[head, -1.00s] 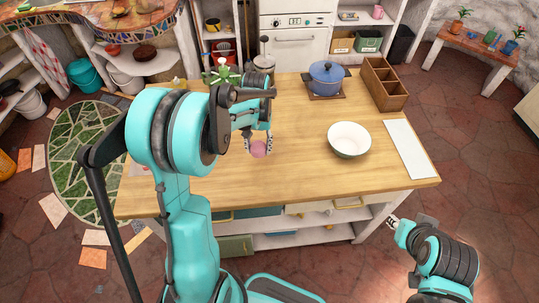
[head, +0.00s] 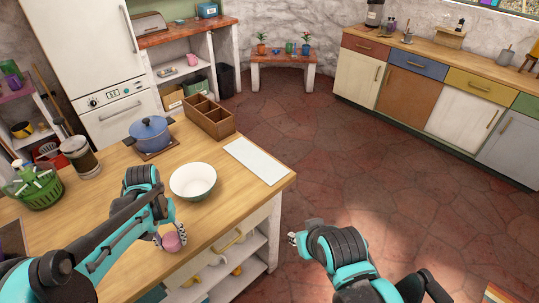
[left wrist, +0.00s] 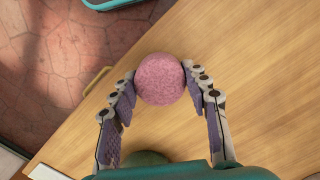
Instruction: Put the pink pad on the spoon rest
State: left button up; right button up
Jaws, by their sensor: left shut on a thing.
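The pink pad (head: 172,242) is a small round pink piece held at the front edge of the wooden island. My left gripper (head: 170,237) is shut on it. The left wrist view shows the pad (left wrist: 160,79) between the two fingertips (left wrist: 160,74), with the wooden top and its edge below. Whether it touches the wood I cannot tell. My right gripper (head: 294,238) is over the floor, right of the island, with nothing seen in it; its jaws are too small to read. I cannot pick out the spoon rest with certainty.
On the island (head: 115,205) stand a white bowl (head: 193,181), a blue pot (head: 150,132), a wooden divided box (head: 205,116) and a white board (head: 257,161). A long counter (head: 450,57) with small items runs along the right wall. Open red floor lies between.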

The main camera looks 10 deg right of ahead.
aim_at(255, 159)
jog(key=i+l+u, duration=0.1)
jog(key=l, duration=0.45)
jog(key=i+l+u, duration=0.1)
jog(key=i+l, duration=0.15)
jog(key=l, duration=0.35)
jog(key=i+l+u, duration=0.15)
jog(key=l, duration=0.45)
jog(key=l+u, duration=0.1)
jog(key=l, duration=0.5)
jog(key=i+l+u, duration=0.1)
jog(key=l, duration=0.55)
jog(key=i+l+u, duration=0.25)
jog(key=i+l, duration=0.4)
jog(key=i, duration=0.25)
